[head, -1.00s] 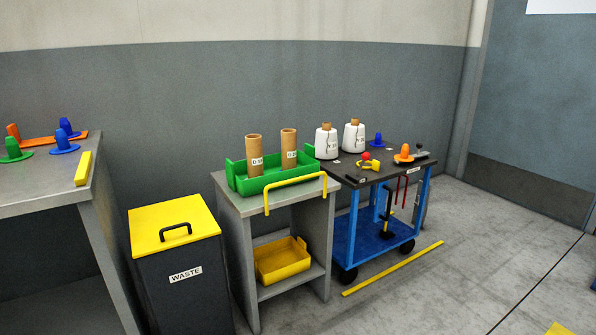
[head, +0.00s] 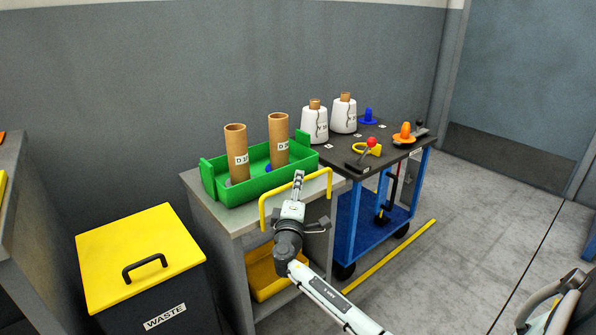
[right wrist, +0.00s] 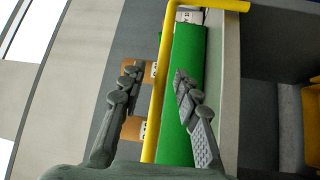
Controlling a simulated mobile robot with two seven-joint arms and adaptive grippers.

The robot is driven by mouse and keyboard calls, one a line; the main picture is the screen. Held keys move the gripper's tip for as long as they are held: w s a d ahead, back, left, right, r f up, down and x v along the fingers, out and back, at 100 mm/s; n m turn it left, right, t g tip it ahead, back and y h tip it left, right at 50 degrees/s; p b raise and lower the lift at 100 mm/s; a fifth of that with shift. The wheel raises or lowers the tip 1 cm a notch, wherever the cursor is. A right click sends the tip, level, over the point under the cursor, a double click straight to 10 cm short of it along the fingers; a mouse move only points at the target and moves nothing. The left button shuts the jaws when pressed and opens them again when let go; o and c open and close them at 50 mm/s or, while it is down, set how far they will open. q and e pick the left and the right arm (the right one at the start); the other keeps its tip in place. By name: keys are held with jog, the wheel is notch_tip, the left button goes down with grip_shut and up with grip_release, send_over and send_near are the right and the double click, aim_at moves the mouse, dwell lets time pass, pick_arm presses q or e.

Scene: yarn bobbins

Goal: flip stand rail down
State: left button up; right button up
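The yellow stand rail (head: 275,192) stands up along the front edge of the grey stand (head: 198,195), in front of the green tray. My right gripper (head: 298,180) is at the rail's top bar, near its middle. In the right wrist view the gripper (right wrist: 156,74) is open, with one finger on each side of the rail (right wrist: 155,115). A gap shows between the rail and each finger, though I cannot tell the depth. My left gripper is not in view.
The green tray (head: 213,185) behind the rail holds two brown tubes (head: 236,145). A yellow bin (head: 262,275) sits on the stand's lower shelf. The yellow-lidded waste bin (head: 125,240) is at left. A blue cart (head: 358,240) with cones stands close at right.

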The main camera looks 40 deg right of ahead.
jog(key=x, duration=0.4)
jog(key=shift+d, duration=0.1)
jog(key=shift+w+d+r, duration=0.1)
jog(key=shift+w+d, duration=0.25)
jog(key=shift+w, duration=0.1)
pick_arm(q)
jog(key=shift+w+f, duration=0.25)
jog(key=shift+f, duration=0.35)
pick_arm(e)
grip_shut()
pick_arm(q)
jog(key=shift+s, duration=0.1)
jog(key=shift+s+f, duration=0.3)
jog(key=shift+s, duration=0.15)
